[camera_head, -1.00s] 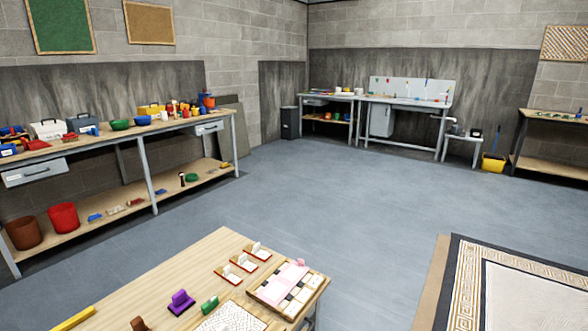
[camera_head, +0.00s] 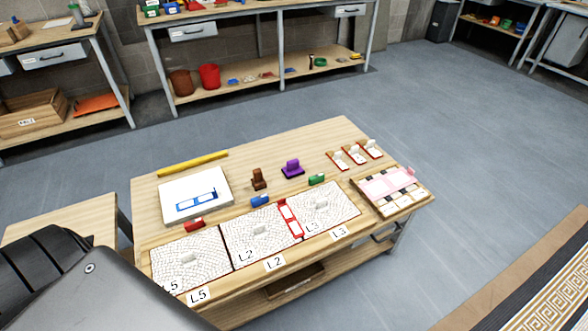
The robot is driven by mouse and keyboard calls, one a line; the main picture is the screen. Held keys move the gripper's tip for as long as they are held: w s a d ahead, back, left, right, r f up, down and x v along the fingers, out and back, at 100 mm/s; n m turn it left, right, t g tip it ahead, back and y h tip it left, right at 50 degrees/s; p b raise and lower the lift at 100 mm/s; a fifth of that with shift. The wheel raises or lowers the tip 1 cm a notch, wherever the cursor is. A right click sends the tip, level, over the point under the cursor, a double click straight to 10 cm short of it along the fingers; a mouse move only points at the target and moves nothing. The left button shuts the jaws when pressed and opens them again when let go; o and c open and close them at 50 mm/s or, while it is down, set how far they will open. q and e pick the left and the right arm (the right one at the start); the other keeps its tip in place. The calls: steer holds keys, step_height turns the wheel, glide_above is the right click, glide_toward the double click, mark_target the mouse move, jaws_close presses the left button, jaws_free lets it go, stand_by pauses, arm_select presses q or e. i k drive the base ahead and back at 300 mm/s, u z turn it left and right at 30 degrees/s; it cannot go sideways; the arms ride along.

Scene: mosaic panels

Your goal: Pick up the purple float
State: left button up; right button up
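The purple float (camera_head: 292,168) stands on the wooden table (camera_head: 310,137), a block with a raised handle on top. It sits between a brown float-like piece (camera_head: 259,179) and the small red-based pieces at the right. A green piece (camera_head: 317,179) lies just in front of it. A dark part of my own body fills the lower left corner. Neither of my grippers shows in this view.
White mosaic panels (camera_head: 184,260) line the table's front edge. A blue piece (camera_head: 260,200), a white board (camera_head: 168,205), a yellow bar (camera_head: 193,163) and a tray (camera_head: 427,199) also lie there. Open floor (camera_head: 480,150) is to the right.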

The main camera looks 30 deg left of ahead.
mark_target(293, 169)
steer(key=z, duration=0.2)
steer(key=k, duration=0.45)
steer(key=z, duration=0.55)
steer(key=k, duration=0.85)
steer(key=z, duration=0.65)
steer(key=i, duration=3.4)
steer(key=u, duration=1.4)
steer(key=i, duration=0.95)
steer(key=u, duration=1.35)
steer(key=i, duration=0.4)
steer(key=u, duration=0.3)
